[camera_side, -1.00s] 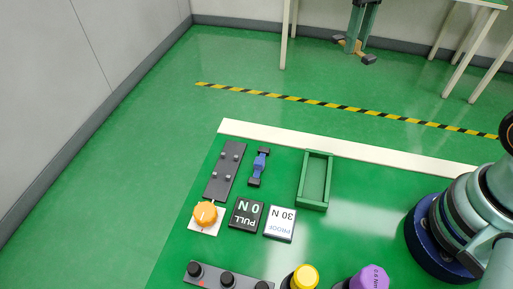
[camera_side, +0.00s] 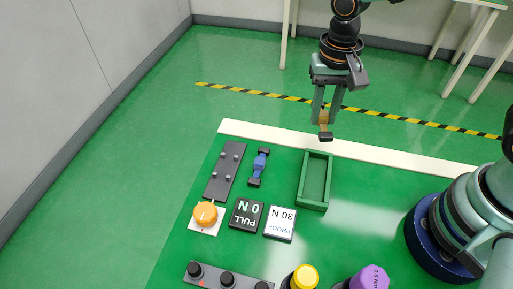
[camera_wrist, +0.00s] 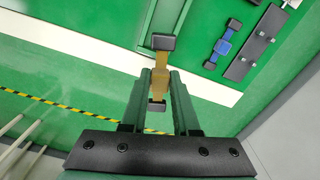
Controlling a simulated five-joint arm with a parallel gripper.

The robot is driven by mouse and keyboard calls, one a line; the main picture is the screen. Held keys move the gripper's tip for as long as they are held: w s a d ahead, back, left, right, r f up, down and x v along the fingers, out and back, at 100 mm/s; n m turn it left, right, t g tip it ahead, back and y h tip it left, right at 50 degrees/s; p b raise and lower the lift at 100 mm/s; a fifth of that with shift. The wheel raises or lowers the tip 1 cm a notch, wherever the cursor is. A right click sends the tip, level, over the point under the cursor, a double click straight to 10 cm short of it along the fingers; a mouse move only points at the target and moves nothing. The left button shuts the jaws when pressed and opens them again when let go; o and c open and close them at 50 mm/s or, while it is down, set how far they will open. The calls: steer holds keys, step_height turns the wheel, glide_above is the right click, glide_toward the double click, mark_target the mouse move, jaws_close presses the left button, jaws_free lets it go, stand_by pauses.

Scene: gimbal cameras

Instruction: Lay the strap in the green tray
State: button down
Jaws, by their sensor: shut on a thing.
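My gripper (camera_side: 326,112) is shut on a tan strap (camera_side: 324,119) with dark end blocks. It holds the strap in the air near the far edge of the green table, above and behind the tray in the side view. In the wrist view the strap (camera_wrist: 161,62) sits between the fingers (camera_wrist: 161,84), with one dark end block beyond them and one nearer. The green tray (camera_side: 303,181) is a rectangular open box on the table and looks empty. In the wrist view the tray (camera_wrist: 147,25) shows only in part at the top, partly behind the strap's end.
A blue strap-like piece (camera_side: 260,164) with dark ends lies left of the tray, beside a grey pegged plate (camera_side: 224,172). An orange knob (camera_side: 206,214), a black sign (camera_side: 246,214) and a white sign (camera_side: 280,223) lie nearer. Yellow (camera_side: 304,277) and purple (camera_side: 371,278) knobs stand in front.

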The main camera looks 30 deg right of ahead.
steer(key=s+a+f+m, duration=0.2)
steer(key=s+f, duration=0.1)
steer(key=s+a+f+m, duration=0.1)
steer(key=s, duration=0.1)
steer(key=shift+s+a+f, duration=0.25)
steer(key=shift+a+f, duration=0.05)
steer(key=shift+f, duration=2.4)
steer(key=c, duration=0.6)
jaws_free()
